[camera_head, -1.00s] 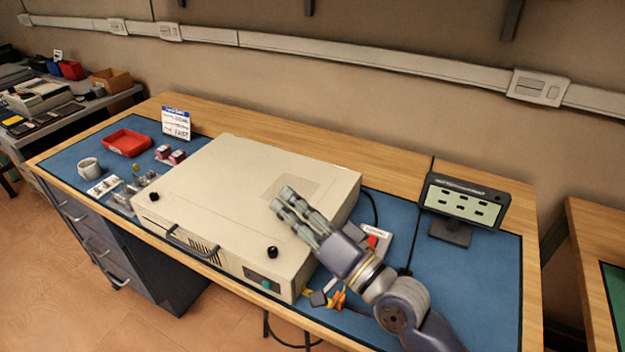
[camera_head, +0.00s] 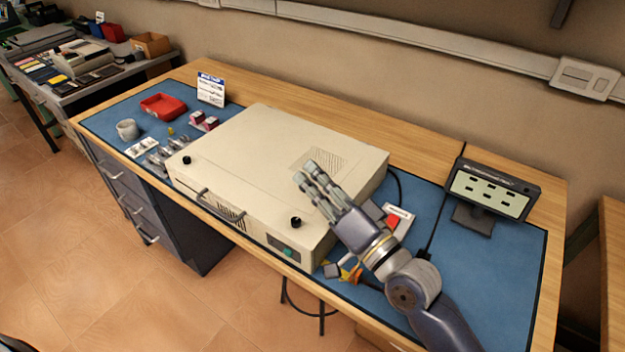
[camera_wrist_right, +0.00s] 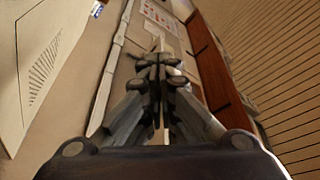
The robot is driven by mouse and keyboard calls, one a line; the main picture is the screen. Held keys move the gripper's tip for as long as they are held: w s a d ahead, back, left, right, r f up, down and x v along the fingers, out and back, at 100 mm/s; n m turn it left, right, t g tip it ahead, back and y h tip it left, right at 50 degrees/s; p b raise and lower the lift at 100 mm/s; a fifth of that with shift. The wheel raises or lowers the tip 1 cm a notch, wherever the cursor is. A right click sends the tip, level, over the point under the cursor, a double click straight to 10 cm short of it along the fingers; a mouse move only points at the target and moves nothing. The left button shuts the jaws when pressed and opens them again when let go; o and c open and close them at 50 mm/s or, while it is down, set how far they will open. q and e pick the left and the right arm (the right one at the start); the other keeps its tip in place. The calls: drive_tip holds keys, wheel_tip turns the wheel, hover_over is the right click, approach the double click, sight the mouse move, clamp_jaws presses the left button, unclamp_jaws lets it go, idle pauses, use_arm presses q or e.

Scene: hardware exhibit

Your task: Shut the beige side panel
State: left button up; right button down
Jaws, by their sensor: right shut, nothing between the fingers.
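The beige computer case (camera_head: 248,211) lies flat on the blue mat, its handle (camera_head: 221,204) facing the front edge. Its beige side panel (camera_head: 262,150) forms the top, with a vent patch near the right; it looks level with the case, without a visible raised edge. In the right wrist view the vented panel (camera_wrist_right: 70,35) shows at the upper left. My right gripper (camera_head: 309,173) is shut and empty, over the right part of the panel by the vent; I cannot tell whether it touches. Its fingers also show in the wrist view (camera_wrist_right: 157,66). My left gripper is out of view.
A small display (camera_head: 492,190) stands at the right of the mat. Loose small parts (camera_head: 345,268) lie by the case's front right corner. A red tray (camera_head: 163,106), a mug (camera_head: 127,129) and a sign (camera_head: 211,89) are at the left.

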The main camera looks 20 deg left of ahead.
use_arm(q)
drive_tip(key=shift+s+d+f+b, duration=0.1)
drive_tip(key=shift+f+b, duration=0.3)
drive_tip(key=shift+b, duration=0.3)
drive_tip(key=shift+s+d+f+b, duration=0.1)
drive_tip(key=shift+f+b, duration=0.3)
drive_tip(key=shift+b, duration=0.25)
use_arm(e)
drive_tip(key=s+d+f, duration=0.1)
drive_tip(key=s+d, duration=0.2)
drive_tip(key=d, duration=0.6)
drive_tip(key=shift+f, duration=0.1)
